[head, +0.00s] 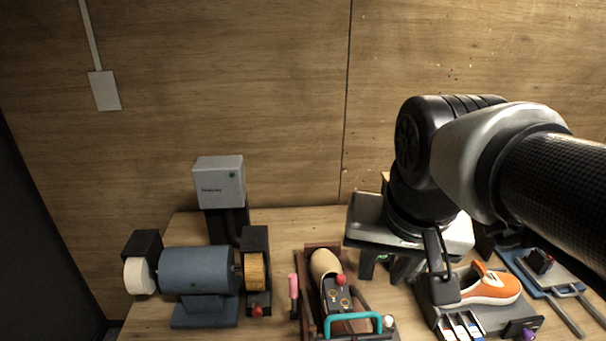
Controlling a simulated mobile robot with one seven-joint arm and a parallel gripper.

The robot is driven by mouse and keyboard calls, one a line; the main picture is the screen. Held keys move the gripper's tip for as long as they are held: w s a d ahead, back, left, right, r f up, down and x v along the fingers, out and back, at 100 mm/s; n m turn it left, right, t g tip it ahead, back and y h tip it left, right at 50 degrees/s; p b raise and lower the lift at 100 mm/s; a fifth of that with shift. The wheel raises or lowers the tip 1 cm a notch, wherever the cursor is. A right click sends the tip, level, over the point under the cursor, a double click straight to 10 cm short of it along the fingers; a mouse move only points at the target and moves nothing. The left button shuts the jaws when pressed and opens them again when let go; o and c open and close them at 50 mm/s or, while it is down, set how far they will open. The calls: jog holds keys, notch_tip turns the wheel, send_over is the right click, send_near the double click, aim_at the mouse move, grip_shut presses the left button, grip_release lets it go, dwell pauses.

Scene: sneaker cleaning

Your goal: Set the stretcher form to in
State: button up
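A stretcher device stands at the front middle of the bench. It has a brown frame (307,302), a tan rounded form (323,263), a dark plate with a red knob (341,280) and a teal handle (352,319). I cannot tell for certain whether the form is in or out. My gripper (386,271) hangs from the arm to the right of the device, pointing down. Its two dark fingers look apart, with nothing seen held between them. The arm hides part of the bench behind it.
A blue grinder motor (200,271) with a white wheel and a brush wheel stands left, beside a grey box (219,181) on a post. An orange sneaker (490,286) lies on a dark stand to the right. A pink-handled tool (293,291) stands left of the stretcher.

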aim_at(354, 314)
jog(key=w+a+r+m+g, duration=0.15)
jog(key=w+m+g, duration=0.6)
jog(key=m, duration=0.75)
jog(key=shift+t, duration=0.55)
jog(key=f, duration=0.5)
jog(key=s+f+b, duration=0.1)
jog(key=f, duration=0.5)
jog(key=s+f, duration=0.1)
jog(key=f, duration=0.4)
jog(key=shift+d+f, duration=0.1)
jog(key=shift+f, duration=0.2)
grip_shut()
